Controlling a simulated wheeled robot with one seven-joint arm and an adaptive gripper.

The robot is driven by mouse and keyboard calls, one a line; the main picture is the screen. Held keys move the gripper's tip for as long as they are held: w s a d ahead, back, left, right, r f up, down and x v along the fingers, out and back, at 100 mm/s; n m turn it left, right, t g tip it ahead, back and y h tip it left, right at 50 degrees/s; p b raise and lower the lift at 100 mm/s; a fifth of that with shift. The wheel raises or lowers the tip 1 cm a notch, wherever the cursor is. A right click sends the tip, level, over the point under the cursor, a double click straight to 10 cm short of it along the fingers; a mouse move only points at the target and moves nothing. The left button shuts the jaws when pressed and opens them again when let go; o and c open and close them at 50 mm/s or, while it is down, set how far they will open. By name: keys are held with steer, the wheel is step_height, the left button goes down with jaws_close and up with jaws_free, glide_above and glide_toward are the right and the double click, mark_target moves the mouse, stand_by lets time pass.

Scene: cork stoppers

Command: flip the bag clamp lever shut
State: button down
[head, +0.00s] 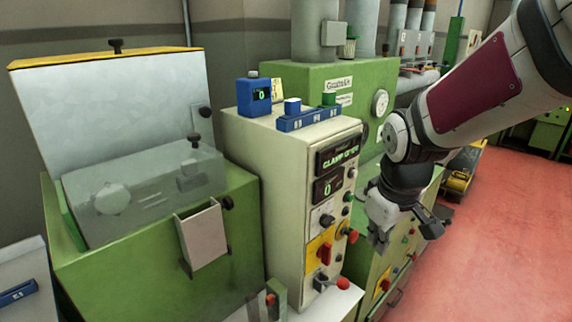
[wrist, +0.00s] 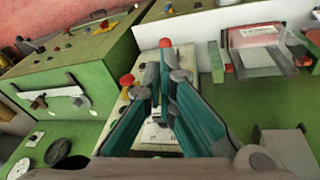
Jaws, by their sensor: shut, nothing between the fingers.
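The cream control cabinet (head: 275,165) carries a display (head: 338,154) that seems to read "CLAMP OPEN". A lever with a red knob (head: 351,236) sticks out of its front, beside a red handle (head: 324,253) on a yellow plate. Another red-ended lever (head: 330,283) is low on the front. I cannot tell which is the bag clamp lever. My gripper (head: 379,243) is shut and empty, right of the panel and apparently in front of it. In the wrist view my closed fingers (wrist: 164,72) point toward the cabinet, where a red knob (wrist: 126,79) and another (wrist: 166,43) show.
A green machine (head: 150,235) with a raised yellow-edged lid stands left of the cabinet. A larger green machine (head: 320,76) with a gauge stands behind. Blue blocks (head: 308,118) and a blue device (head: 254,94) sit on top. The red floor (head: 500,235) at right is clear.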

steer(key=w+a+f+n+y+p, duration=0.1)
steer(key=w+f+n+y, duration=0.1)
steer(key=w+f, duration=0.7)
steer(key=shift+w+a+f+n, duration=0.15)
steer(key=shift+w+f+n, duration=0.05)
steer(key=shift+f+n, duration=0.5)
steer(key=shift+f, duration=0.15)
glide_above(334, 283)
steer(key=f, duration=0.6)
steer(key=d+f, duration=0.1)
steer(key=f, duration=0.2)
steer(key=shift+f+b, duration=0.2)
steer(key=shift+b, duration=0.1)
steer(key=shift+s+d+f+y+p, duration=0.3)
steer(key=shift+s+d+f+p, duration=0.15)
steer(key=shift+s+p, duration=0.15)
